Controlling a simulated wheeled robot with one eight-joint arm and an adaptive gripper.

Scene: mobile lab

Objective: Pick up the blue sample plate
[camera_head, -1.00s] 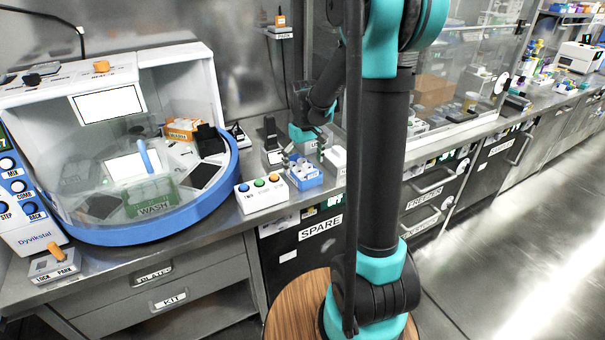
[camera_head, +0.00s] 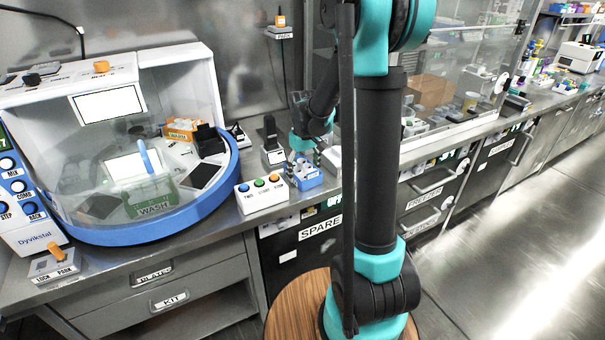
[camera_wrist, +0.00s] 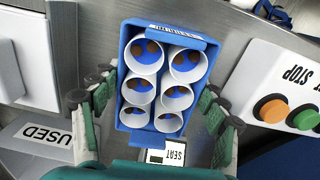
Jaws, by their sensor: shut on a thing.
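The blue sample plate (camera_head: 306,182) is a small blue holder with several white round wells, at the front edge of the bench, right of the button box. In the wrist view the plate (camera_wrist: 127,72) fills the middle, with a printed label on its far edge. My gripper (camera_wrist: 158,92) has one finger on each side of the plate and is shut on it. In the head view my gripper (camera_head: 308,160) comes down over the plate from behind. I see no clear gap under the plate, but its underside is hidden.
A white button box (camera_head: 262,194) stands close to the left of the plate; its orange and green buttons (camera_wrist: 273,110) show in the wrist view. The domed machine (camera_head: 225,190) stands farther left.

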